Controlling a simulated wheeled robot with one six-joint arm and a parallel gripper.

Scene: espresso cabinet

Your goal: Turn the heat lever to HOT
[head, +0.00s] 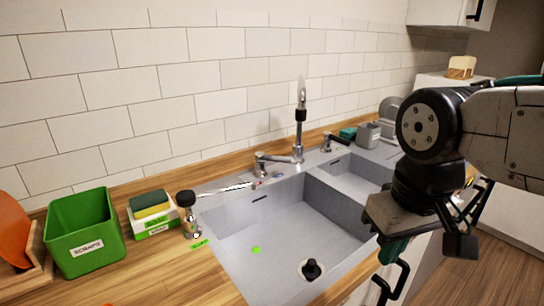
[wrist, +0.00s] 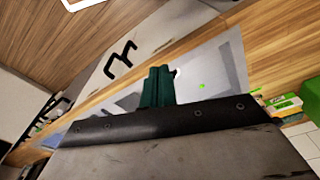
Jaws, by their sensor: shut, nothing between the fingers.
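In the head view a chrome faucet (head: 300,115) stands behind the sink. A short chrome lever (head: 262,164) sits at its foot, with a small coloured mark in front; it looks like the heat lever, but I cannot read its setting. A second small lever (head: 328,143) stands further right. My gripper (head: 394,250) is at the right, over the sink's front edge, well apart from both levers. Its teal fingers also show in the wrist view (wrist: 157,86), shut together and empty. The levers are not clear in the wrist view.
The grey two-bowl sink (head: 232,230) has a black plug and a green dot. A black-knobbed fixture (head: 188,204), green SCRAPS bin (head: 86,232) and sponges (head: 151,203) stand left. A grey holder (head: 368,134) is at the back right.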

